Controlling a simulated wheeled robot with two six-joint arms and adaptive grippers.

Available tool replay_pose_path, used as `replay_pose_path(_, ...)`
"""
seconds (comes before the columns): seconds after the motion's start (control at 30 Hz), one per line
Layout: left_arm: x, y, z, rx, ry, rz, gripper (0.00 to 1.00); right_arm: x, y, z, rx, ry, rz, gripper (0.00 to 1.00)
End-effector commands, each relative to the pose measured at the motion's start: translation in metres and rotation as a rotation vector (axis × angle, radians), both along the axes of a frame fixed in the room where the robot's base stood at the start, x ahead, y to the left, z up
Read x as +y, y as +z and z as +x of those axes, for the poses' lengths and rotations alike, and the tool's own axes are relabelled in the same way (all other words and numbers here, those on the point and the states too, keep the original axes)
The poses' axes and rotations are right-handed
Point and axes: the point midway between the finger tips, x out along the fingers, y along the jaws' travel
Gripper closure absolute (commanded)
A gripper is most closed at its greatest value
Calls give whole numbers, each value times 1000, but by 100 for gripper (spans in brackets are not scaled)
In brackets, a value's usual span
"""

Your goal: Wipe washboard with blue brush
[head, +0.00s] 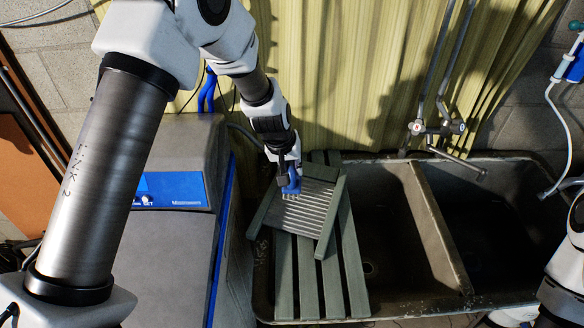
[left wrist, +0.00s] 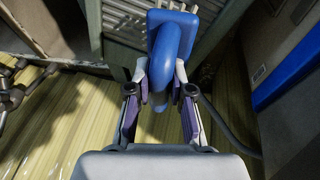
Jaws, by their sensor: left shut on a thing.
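The washboard (head: 302,212), a ribbed metal panel in a grey-green wooden frame, lies at a slant on a slatted rack in the head view. Its ribs also show at the top of the left wrist view (left wrist: 118,28). My left gripper (head: 287,170) is shut on the blue brush (head: 292,187), whose curved handle sits between the fingers in the left wrist view (left wrist: 174,45). The brush head is over the upper part of the washboard. I cannot tell whether its bristles touch the ribs. My right gripper is not visible; only part of my right arm shows at the right edge.
The slatted rack (head: 357,275) lies over the left side of a double sink (head: 420,205). Both basins right of the rack look empty. A tap (head: 437,128) stands behind the sink. A grey machine with a blue panel (head: 172,190) stands to the left. A yellow-green curtain (head: 350,70) hangs behind.

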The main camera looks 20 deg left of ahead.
Motion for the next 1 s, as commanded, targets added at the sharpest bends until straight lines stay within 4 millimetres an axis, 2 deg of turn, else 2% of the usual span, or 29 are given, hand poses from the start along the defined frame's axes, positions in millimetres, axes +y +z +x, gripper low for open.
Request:
replay_pose_path(0.03,0,13,0,0,0,0,100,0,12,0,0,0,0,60)
replay_pose_path(0.2,0,31,0,0,0,0,100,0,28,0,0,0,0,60)
replay_pose_path(0.53,0,31,0,-1,0,0,100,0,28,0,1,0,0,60)
replay_pose_path(0.8,0,60,0,-1,-1,1,100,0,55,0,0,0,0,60)
replay_pose_path(1.0,0,59,0,-1,-1,1,100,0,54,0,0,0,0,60)
